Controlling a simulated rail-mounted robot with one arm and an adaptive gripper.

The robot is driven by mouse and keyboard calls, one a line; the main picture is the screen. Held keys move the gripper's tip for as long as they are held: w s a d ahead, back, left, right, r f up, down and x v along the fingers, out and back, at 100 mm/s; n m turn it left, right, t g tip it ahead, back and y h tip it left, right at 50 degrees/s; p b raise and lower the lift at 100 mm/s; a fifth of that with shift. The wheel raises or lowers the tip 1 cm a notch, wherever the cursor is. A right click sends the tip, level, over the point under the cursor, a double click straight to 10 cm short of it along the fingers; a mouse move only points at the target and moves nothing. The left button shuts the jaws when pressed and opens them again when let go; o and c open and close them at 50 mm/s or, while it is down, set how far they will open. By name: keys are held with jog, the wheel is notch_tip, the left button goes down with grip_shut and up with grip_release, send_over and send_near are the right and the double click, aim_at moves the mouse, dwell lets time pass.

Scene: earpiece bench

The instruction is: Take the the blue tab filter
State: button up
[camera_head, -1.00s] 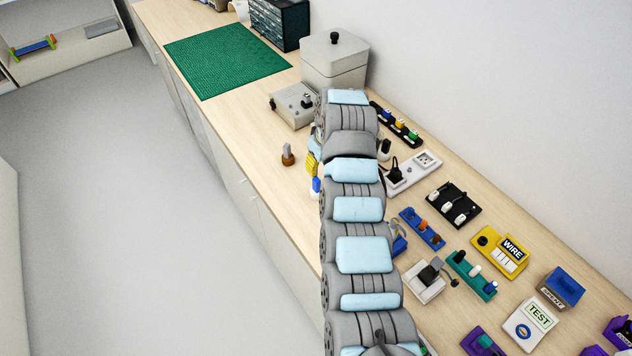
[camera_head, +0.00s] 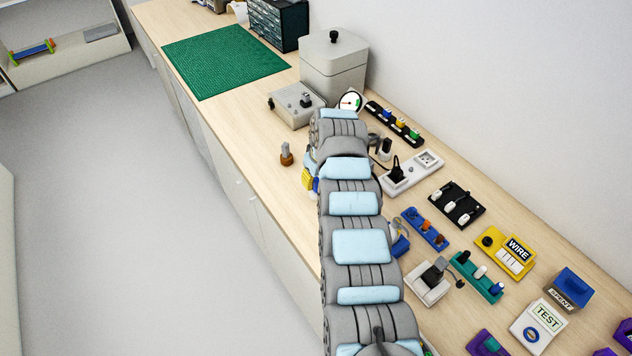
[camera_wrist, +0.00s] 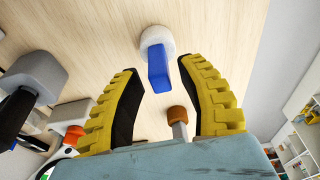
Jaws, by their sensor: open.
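The blue tab filter has a white round base and a blue block-shaped tab (camera_wrist: 158,72). It stands on the wood bench in the wrist view, at upper middle. My gripper (camera_wrist: 157,70) has two yellow ribbed fingers with black inner pads. They are open, with the blue tab between and just past their tips in the picture; I see no grip on it. In the head view, my gripper (camera_head: 308,180) shows as yellow beside my arm, with a bit of blue by it; my arm hides most of the filter.
A brown-based piece with a grey tab (camera_head: 286,154) stands left of my gripper; it also shows between the fingers in the wrist view (camera_wrist: 178,115). A white power strip (camera_head: 412,172), grey box (camera_head: 296,106) and round gauge (camera_head: 350,102) are near. The green mat (camera_head: 225,62) is clear.

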grip_shut()
dwell(0.3)
jog(key=v, duration=0.3)
jog(key=w+p+v, duration=0.1)
jog(key=v, duration=0.2)
jog(key=a+v, duration=0.1)
jog(key=v, duration=0.3)
jog(key=shift+w+a+r, duration=0.1)
jog(key=shift+w+r, duration=0.05)
jog(key=shift+w, duration=0.2)
